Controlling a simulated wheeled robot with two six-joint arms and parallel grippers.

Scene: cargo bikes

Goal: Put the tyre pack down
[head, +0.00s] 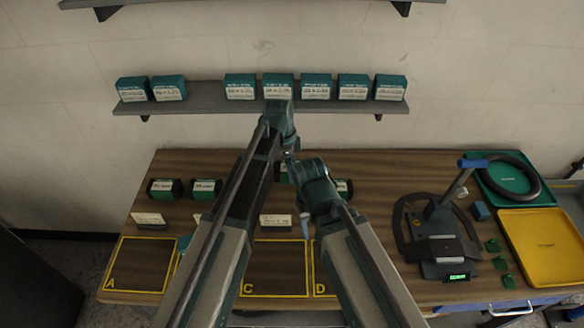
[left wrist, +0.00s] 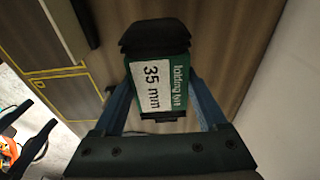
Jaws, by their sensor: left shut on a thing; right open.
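The tyre pack (left wrist: 160,85) is green and black with a white label reading "35 mm". In the left wrist view it sits between the two blue fingers of my left gripper (left wrist: 166,100), which is shut on it. Wooden table top shows behind it; I cannot tell whether the pack touches anything. In the head view my left arm reaches up over the back of the table, and its fingers and the held pack are mostly hidden. My right gripper (head: 304,224) is open, pointing down over the middle of the table, its fingers only partly visible.
Green-black packs (head: 165,189) (head: 205,189) stand along the table back. Yellow-outlined areas A (head: 139,264) and C (head: 273,269) lie in front. A shelf (head: 190,107) holds several teal boxes. A clamp device (head: 440,245), green tray (head: 490,181) and yellow tray (head: 543,247) are right.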

